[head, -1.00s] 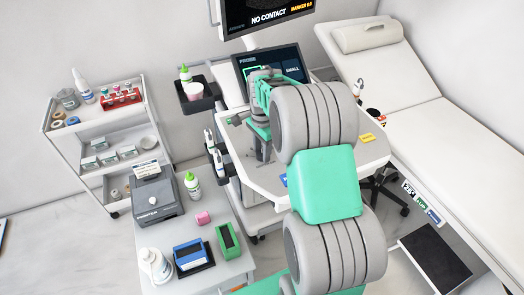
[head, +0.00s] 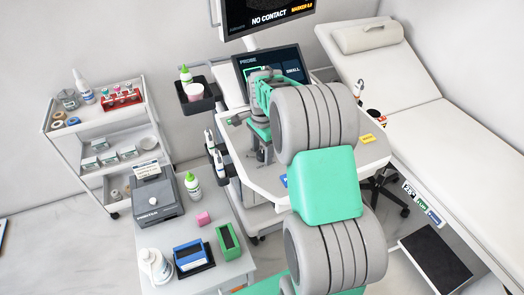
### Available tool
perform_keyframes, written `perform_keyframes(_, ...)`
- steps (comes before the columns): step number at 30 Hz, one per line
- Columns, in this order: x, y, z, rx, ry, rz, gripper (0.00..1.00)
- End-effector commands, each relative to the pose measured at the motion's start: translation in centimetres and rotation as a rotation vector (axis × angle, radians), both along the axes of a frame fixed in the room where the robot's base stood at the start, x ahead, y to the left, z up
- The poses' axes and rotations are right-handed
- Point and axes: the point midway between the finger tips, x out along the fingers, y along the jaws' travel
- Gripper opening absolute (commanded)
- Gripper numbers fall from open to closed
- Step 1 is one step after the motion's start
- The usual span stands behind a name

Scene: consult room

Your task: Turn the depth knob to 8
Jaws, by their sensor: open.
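The ultrasound console (head: 290,185) is a white-topped deck below a tilted touch screen (head: 285,66) that reads "PROBE" and "SMALL". My gripper (head: 262,153) hangs over the left part of this deck, pointing down. It is open, with nothing seen between its fingers. The fingertips are small and dark in this view, so I cannot tell whether they touch anything. I cannot make out the depth knob or its setting. My arm covers the middle and right part of the deck and the lower right of the touch screen.
A monitor (head: 265,15) above reads "NO CONTACT". A dark side bin (head: 195,102) with a bottle and probe holders (head: 216,155) flank the console's left. A side table (head: 215,276) with a printer (head: 158,200), bottles and boxes stands front left. An exam couch (head: 440,130) lies right.

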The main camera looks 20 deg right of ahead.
Motion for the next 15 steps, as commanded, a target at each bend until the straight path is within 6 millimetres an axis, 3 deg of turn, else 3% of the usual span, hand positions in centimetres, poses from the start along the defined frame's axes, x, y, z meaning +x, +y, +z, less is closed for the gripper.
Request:
perform_keyframes(5,0.1,0.0,0.8,0.0,-0.003,0.0,0.59)
perform_keyframes(15,0.1,0.0,7.0,-0.001,-0.002,0.001,0.59)
